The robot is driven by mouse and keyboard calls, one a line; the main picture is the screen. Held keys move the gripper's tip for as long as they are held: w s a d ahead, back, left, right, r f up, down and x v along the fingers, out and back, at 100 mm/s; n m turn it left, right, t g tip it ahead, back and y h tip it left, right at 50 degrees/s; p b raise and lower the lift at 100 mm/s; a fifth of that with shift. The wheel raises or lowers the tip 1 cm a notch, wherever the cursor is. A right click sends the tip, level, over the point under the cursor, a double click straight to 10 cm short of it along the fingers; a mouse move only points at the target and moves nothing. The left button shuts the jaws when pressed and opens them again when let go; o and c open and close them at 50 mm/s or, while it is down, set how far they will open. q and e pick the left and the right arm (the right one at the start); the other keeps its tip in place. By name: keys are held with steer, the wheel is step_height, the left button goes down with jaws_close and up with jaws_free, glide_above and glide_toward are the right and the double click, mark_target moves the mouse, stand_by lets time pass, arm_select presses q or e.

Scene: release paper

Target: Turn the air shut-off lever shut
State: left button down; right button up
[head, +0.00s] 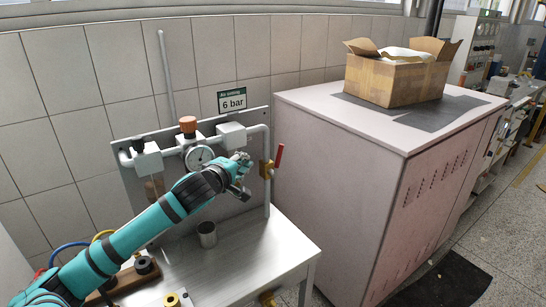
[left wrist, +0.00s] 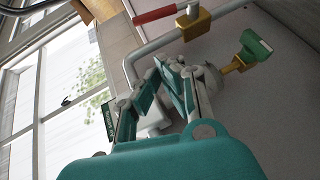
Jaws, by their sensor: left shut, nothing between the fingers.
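The shut-off lever (head: 279,156) is a red handle on a brass valve (head: 266,169), on the right-hand downpipe of the grey pipework. In the head view the handle points upward, tilted slightly right, roughly along the pipe. In the left wrist view the red lever (left wrist: 155,15) and the brass valve (left wrist: 193,25) show at the top. My left gripper (head: 245,164) is shut and empty, just left of the valve in the head view and apart from the lever. It also shows in the left wrist view (left wrist: 170,68). My right gripper is not in view.
A pressure gauge (head: 199,156) and an orange knob (head: 188,124) sit on the pipe behind my left arm. A metal cup (head: 207,234) stands on the bench (head: 240,268). A large pinkish cabinet (head: 340,190) stands close to the lever's right. A green-tipped brass fitting (left wrist: 236,64) shows in the left wrist view.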

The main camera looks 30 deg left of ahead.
arm_select(q)
steer(key=d+p+x, duration=0.2)
steer(key=p+x, duration=0.1)
steer(key=x, duration=0.7)
steer(key=shift+w+d+f, duration=0.25)
steer(key=shift+w, duration=0.25)
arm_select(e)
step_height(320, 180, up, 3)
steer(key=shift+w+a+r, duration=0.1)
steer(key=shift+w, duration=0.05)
